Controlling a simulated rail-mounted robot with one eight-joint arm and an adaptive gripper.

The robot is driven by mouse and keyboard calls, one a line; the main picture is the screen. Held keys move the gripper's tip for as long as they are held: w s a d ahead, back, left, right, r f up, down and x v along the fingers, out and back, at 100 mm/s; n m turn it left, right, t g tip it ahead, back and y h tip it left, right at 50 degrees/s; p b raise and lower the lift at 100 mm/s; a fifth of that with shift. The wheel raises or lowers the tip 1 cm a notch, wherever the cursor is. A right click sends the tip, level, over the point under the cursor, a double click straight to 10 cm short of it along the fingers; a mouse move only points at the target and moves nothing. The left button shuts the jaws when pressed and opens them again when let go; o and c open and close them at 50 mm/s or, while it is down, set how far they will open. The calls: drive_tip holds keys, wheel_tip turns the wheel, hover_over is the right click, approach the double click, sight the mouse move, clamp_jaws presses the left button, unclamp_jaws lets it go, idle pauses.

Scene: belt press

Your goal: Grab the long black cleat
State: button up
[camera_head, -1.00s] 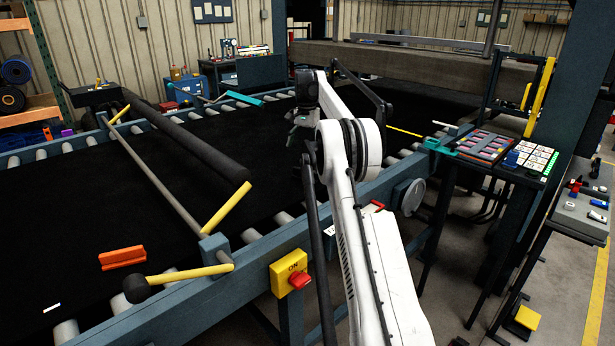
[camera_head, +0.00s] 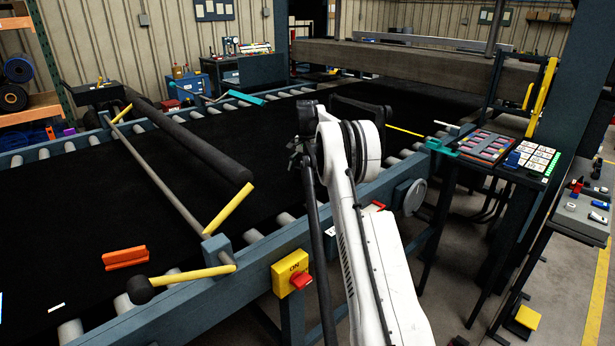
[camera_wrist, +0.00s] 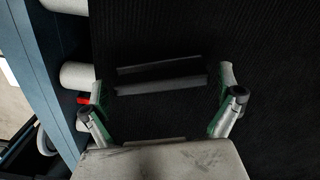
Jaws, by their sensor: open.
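In the wrist view a long dark cleat (camera_wrist: 160,84) with paler grey edges lies crosswise on the ribbed black belt, ahead of my gripper (camera_wrist: 160,100). My gripper is open, its two green-and-grey fingers spread to the left and right of the cleat's ends. I cannot tell how much height is between the fingertips and the cleat. No contact shows. In the head view my gripper (camera_head: 296,152) is small and dark over the belt, mostly hidden by my arm, and I cannot pick out the cleat there with certainty.
The black belt (camera_head: 80,210) is broad and mostly clear. An orange block (camera_head: 125,257) lies at its left front. A dark roller (camera_head: 190,140) and yellow-handled bar cross it. The blue roller frame (camera_head: 190,308) carries a yellow switch box (camera_head: 291,272).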

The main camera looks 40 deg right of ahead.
sight(306, 170)
drive_tip(key=c, duration=1)
drive_tip(key=shift+c, duration=0.2)
drive_tip(key=shift+r, duration=0.2)
drive_tip(key=shift+r, duration=0.2)
drive_tip(key=r, duration=0.3)
drive_tip(key=shift+a+r+b, duration=0.2)
drive_tip(key=shift+r+b, duration=0.15)
drive_tip(key=shift+b, duration=0.05)
drive_tip(key=w+a+r, duration=0.1)
drive_tip(key=a+r, duration=0.2)
drive_tip(key=a, duration=0.2)
drive_tip(key=w+a+r+b, duration=0.1)
drive_tip(key=w+a+r, duration=0.1)
drive_tip(key=a, duration=0.4)
drive_tip(key=shift+r, duration=0.8)
